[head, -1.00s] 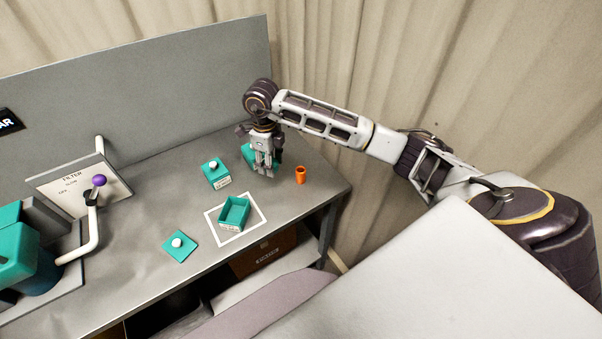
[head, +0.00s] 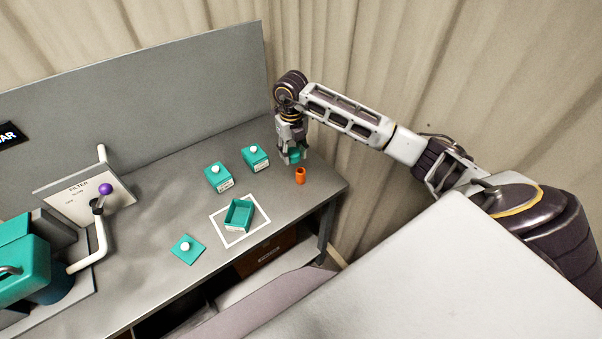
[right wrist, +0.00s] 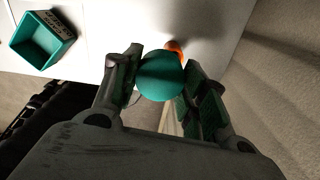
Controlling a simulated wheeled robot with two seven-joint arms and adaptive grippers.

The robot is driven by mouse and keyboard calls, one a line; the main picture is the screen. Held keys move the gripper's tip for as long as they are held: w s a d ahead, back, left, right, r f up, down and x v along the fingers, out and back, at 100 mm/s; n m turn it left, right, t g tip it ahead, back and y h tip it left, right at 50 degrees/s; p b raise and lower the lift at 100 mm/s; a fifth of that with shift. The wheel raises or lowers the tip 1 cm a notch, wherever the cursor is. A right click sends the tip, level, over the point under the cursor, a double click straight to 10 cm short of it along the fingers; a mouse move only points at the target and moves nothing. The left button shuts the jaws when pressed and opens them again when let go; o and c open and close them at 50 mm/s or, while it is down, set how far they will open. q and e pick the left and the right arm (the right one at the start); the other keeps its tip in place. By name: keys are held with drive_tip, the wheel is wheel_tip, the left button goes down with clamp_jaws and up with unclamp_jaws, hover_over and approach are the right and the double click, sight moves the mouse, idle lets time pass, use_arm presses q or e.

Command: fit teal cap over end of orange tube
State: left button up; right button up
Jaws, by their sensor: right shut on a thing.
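The teal cap (head: 293,156) is held between the fingers of my right gripper (head: 294,158), just above and behind the orange tube in the head view. In the right wrist view the round teal cap (right wrist: 160,76) sits between the two fingers (right wrist: 160,84). The orange tube (head: 300,176) stands upright on the table near its right edge, its open top showing. In the right wrist view only a bit of the tube (right wrist: 173,45) shows past the cap; the rest is hidden. I cannot tell whether the cap touches it. My left gripper is not in view.
An open teal box (head: 232,223) sits in a white outlined square. A lever panel (head: 85,195) is at the left. The grey table (head: 170,190) has bare room between.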

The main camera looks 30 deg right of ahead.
drive_tip(key=shift+s+d+r+m+p, duration=0.15)
drive_tip(key=shift+d+r+m+p, duration=0.1)
drive_tip(key=shift+d+m, duration=0.35)
drive_tip(key=shift+s+d+r+m+p, duration=0.1)
drive_tip(key=shift+d+r+m+p, duration=0.1)
drive_tip(key=shift+d+m, duration=0.35)
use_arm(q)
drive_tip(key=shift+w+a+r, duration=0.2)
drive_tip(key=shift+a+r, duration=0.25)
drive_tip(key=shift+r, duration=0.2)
use_arm(e)
drive_tip(key=shift+s+d+m, duration=0.1)
drive_tip(key=shift+d+m, duration=0.05)
drive_tip(key=shift+m, duration=0.2)
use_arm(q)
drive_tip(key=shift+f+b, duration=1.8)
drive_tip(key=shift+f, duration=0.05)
use_arm(e)
hover_over(301, 168)
drive_tip(key=s, duration=0.1)
wheel_tip(301, 168, down, 6)
drive_tip(key=shift+a+f, duration=0.15)
drive_tip(key=shift+a, duration=0.3)
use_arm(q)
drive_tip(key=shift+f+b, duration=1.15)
use_arm(e)
drive_tip(key=shift+f, duration=1.85)
